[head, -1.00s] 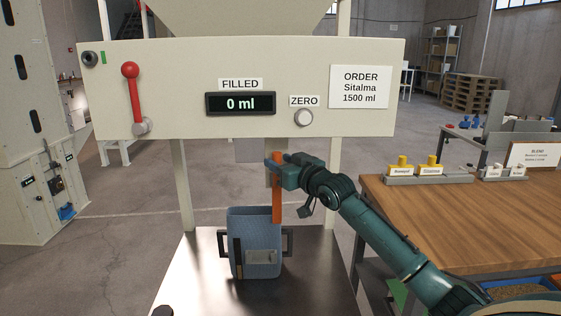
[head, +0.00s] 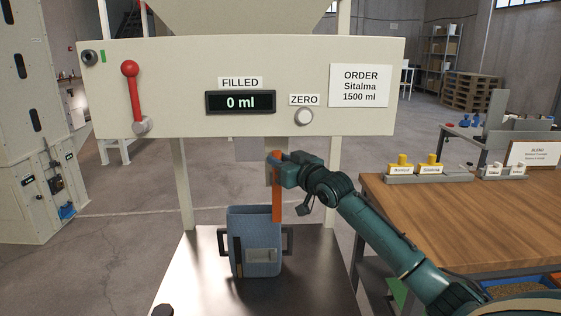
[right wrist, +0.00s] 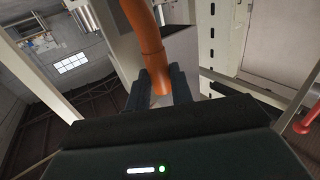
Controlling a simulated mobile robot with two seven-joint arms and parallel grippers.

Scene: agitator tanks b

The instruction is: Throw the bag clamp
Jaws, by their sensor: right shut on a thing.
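An orange lever (head: 277,203), which I take to be the bag clamp's handle, stands upright below the white panel, beside the spout (head: 255,150). My right gripper (head: 279,170) is shut on the lever near its upper end in the head view. In the right wrist view the orange lever (right wrist: 152,50) runs down between the two dark fingers of the gripper (right wrist: 160,88). A blue bag-like container (head: 255,238) with side handles stands below the spout on a dark metal platform (head: 310,285). The clamp's jaws cannot be made out. My left gripper is not in view.
The panel (head: 190,60) carries a red lever (head: 131,95), a display (head: 240,102) reading 0 ml, a zero button (head: 303,117) and an order sign for Sitalma, 1500 ml. A wooden table (head: 450,220) with yellow-topped items stands at right.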

